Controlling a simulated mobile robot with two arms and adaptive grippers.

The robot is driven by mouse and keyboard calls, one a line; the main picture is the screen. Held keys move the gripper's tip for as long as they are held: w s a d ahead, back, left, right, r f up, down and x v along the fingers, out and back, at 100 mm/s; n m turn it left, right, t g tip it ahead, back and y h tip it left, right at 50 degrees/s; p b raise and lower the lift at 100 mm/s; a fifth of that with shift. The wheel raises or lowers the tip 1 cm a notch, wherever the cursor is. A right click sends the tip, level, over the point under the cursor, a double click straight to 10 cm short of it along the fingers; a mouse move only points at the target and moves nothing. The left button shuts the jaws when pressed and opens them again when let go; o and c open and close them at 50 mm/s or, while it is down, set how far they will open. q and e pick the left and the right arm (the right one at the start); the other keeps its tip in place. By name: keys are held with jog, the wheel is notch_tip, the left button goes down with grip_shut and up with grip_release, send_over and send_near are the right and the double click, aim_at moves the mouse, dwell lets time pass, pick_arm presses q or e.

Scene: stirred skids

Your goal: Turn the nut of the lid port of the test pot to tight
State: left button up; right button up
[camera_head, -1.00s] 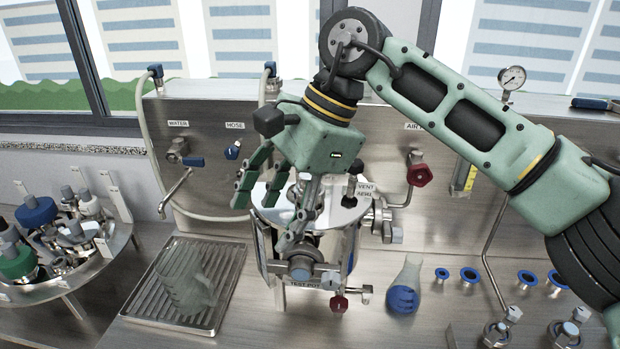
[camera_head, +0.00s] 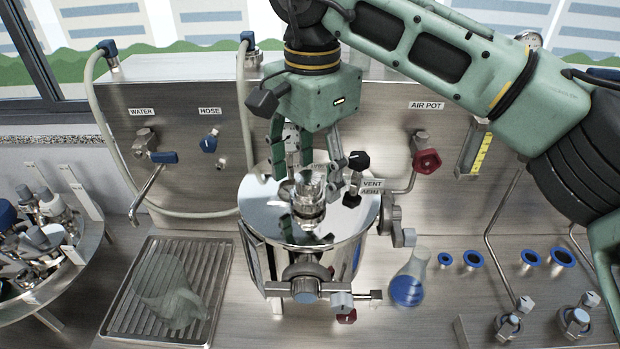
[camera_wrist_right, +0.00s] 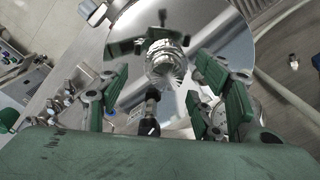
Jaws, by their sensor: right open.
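The test pot (camera_head: 262,230) stands at the middle of the bench, with a shiny round lid (camera_head: 345,225). The lid port (camera_head: 308,200) rises from the lid, with a clear, glassy upper part and a metal collar; it also shows in the right wrist view (camera_wrist_right: 164,62). I cannot tell how tight its nut is. My right gripper (camera_head: 308,172) is open and points down over the port, one finger to each side. In the right wrist view my right gripper (camera_wrist_right: 163,88) has its fingers spread, with nothing between them held. Contact with the port cannot be made out. My left gripper is out of view.
A black-knobbed vent valve (camera_head: 357,161) stands close to the right finger. A flask (camera_head: 409,280) stands to the right, a drain tray (camera_head: 137,318) to the left, a round parts tray (camera_head: 85,250) farther left.

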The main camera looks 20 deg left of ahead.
aim_at(310, 177)
notch_tip(310, 177, down, 2)
jog(key=shift+w+f, duration=0.1)
jog(key=shift+f, duration=0.05)
jog(key=shift+w+a+f+p, duration=0.15)
jog(key=shift+f+p, duration=0.15)
jog(key=shift+f, duration=0.2)
jog(key=shift+c, duration=0.3)
jog(key=c, duration=1.1)
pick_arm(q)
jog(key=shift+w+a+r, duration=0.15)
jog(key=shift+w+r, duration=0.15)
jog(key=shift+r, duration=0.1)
pick_arm(e)
jog(key=shift+o, duration=0.2)
